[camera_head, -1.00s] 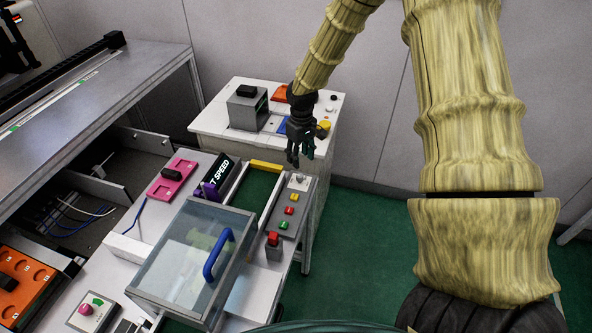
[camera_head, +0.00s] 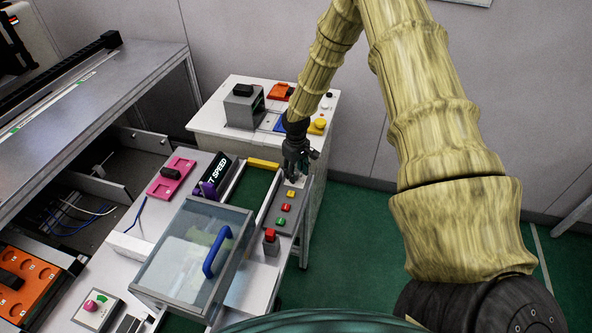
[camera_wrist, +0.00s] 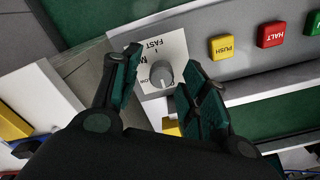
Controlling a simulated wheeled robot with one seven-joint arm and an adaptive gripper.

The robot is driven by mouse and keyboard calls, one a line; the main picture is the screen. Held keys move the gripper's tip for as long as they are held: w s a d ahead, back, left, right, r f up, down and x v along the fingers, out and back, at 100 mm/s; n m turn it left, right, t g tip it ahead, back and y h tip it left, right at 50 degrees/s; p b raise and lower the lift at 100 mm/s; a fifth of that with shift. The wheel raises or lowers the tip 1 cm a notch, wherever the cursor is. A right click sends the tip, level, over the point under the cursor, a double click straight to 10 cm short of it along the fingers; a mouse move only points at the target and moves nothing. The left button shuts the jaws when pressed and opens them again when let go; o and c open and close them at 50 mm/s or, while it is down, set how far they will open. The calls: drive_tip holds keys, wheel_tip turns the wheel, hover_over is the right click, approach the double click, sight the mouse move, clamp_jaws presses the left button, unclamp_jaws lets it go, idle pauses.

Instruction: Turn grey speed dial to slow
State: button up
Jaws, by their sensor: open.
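The grey speed dial (camera_wrist: 161,73) is a round knob on a white plate (camera_wrist: 176,47) marked FAST, with other lettering partly covered, in the wrist view. My gripper (camera_wrist: 155,84) is open, with one dark green finger on each side of the dial in that view. I cannot tell whether either finger touches it. In the head view my gripper (camera_head: 293,174) is over the far end of the grey button panel (camera_head: 276,228) and hides the dial there.
Yellow PUSH (camera_wrist: 222,43), red HALT (camera_wrist: 271,34) and green buttons line the same panel. A red stop button (camera_head: 271,235) stands nearer. A clear-lidded box (camera_head: 190,258) with a blue handle is at left. A white cabinet (camera_head: 205,119) stands behind.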

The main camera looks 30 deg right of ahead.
drive_tip(key=shift+s+r, duration=0.1)
drive_tip(key=shift+s, duration=0.05)
drive_tip(key=shift+c, duration=0.8)
clamp_jaws()
drive_tip(key=m+b, duration=0.2)
drive_tip(key=m, duration=0.3)
drive_tip(key=shift+m, duration=0.4)
drive_tip(key=m+b, duration=0.1)
drive_tip(key=m, duration=0.4)
drive_tip(key=shift+w+m+b, duration=0.2)
drive_tip(key=shift+m+b, duration=0.15)
drive_tip(key=shift+m, duration=0.05)
